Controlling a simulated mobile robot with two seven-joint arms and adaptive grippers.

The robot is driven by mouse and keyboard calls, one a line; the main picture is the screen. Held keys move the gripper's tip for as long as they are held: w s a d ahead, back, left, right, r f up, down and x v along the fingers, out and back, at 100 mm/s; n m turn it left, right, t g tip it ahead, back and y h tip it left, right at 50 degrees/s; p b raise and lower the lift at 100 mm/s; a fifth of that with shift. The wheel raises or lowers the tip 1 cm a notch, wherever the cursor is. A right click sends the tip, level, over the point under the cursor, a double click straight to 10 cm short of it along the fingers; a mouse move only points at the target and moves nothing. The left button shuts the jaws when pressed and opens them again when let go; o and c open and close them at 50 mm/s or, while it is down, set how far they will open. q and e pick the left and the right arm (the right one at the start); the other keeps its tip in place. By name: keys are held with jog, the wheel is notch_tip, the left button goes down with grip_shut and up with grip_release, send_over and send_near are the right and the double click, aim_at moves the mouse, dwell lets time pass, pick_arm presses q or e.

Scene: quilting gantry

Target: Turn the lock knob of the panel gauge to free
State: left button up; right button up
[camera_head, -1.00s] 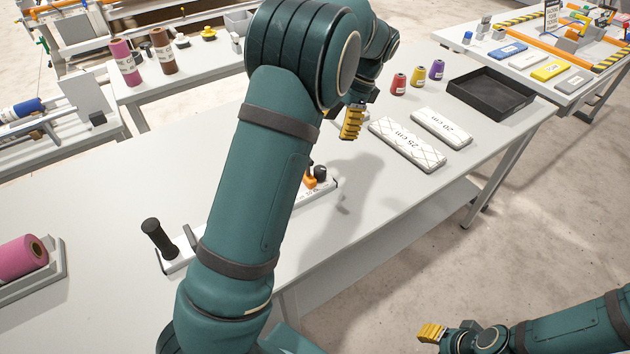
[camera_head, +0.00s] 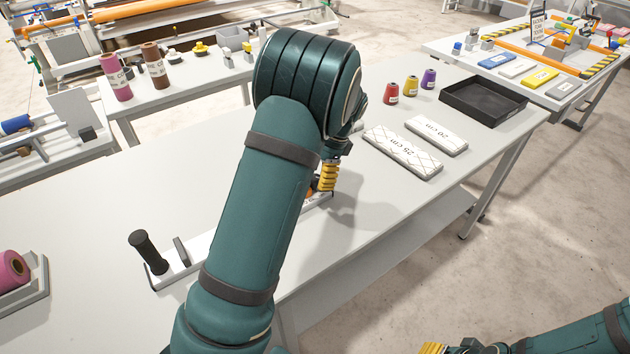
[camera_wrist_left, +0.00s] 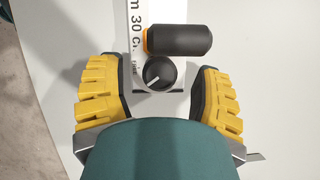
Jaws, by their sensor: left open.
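The panel gauge is a long white bar (camera_head: 205,245) on the table, mostly hidden by my left arm in the head view. A black upright handle (camera_head: 147,250) stands at its left end. In the left wrist view its lock knob (camera_wrist_left: 160,73) is round and black, with a white mark pointing to the lower left. A black cylindrical grip with an orange collar (camera_wrist_left: 180,40) lies just beyond the knob. My left gripper (camera_head: 328,178) is at the bar's right end, open, its yellow fingers either side of the knob with gaps. My right gripper (camera_head: 433,348) is partly cut off at the bottom edge.
Two white quilted blocks (camera_head: 402,152), several thread spools (camera_head: 411,89) and a black tray (camera_head: 483,98) are farther back on the table. A pink roll (camera_head: 12,270) lies in a holder at the left. The table between is clear.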

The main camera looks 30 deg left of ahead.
pick_arm(q)
jog(key=shift+s+a+f, duration=0.15)
jog(key=shift+s+f, duration=0.05)
jog(key=shift+f, duration=0.35)
grip_shut()
jog(key=shift+s+r+m+p, duration=0.1)
jog(key=shift+m+p, duration=0.4)
jog(key=shift+m, duration=0.3)
grip_release()
